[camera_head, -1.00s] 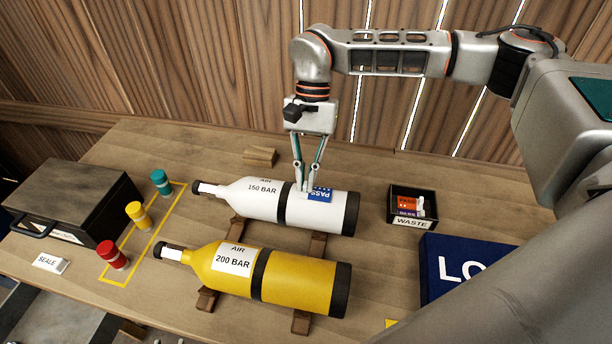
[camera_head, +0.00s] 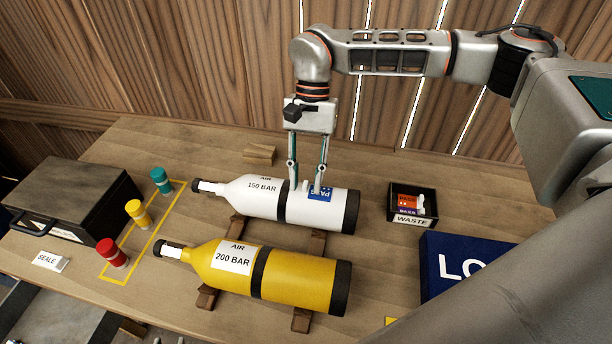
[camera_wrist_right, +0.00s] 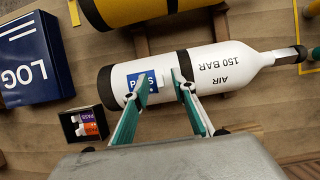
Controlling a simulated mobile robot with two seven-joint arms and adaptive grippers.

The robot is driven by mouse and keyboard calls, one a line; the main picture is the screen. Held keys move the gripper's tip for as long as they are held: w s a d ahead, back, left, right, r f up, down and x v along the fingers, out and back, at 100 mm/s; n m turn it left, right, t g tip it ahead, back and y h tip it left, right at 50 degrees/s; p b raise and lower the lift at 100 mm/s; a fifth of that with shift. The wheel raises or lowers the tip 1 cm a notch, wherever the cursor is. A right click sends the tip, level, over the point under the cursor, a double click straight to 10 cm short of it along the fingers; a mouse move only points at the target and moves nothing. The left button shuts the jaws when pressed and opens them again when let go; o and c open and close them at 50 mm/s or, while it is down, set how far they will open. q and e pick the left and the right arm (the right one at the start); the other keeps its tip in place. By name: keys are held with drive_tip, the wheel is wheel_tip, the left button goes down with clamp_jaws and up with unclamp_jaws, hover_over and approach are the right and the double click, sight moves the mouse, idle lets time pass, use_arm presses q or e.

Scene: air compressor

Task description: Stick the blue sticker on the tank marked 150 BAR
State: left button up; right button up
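The white tank marked 150 BAR (camera_head: 255,198) lies on its side on wooden supports, its neck to the left. A blue sticker (camera_head: 321,194) with white lettering lies on its body, right of the black band; it also shows in the right wrist view (camera_wrist_right: 133,82). My right gripper (camera_head: 306,186) points down at the tank with its fingers spread apart. In the right wrist view, one fingertip overlaps the sticker and the other is near the black band (camera_wrist_right: 183,65). I cannot tell whether the fingertips touch the tank. My left gripper is not in view.
A yellow tank marked 200 BAR (camera_head: 300,278) lies in front. A WASTE box (camera_head: 412,221) with stickers inside and a blue LOG book (camera_head: 450,245) stand at right. Red, yellow and teal cylinders (camera_head: 137,213) and a dark case (camera_head: 75,195) are at left.

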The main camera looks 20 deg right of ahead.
drive_tip(key=v, duration=1.2)
drive_tip(key=shift+s, duration=0.1)
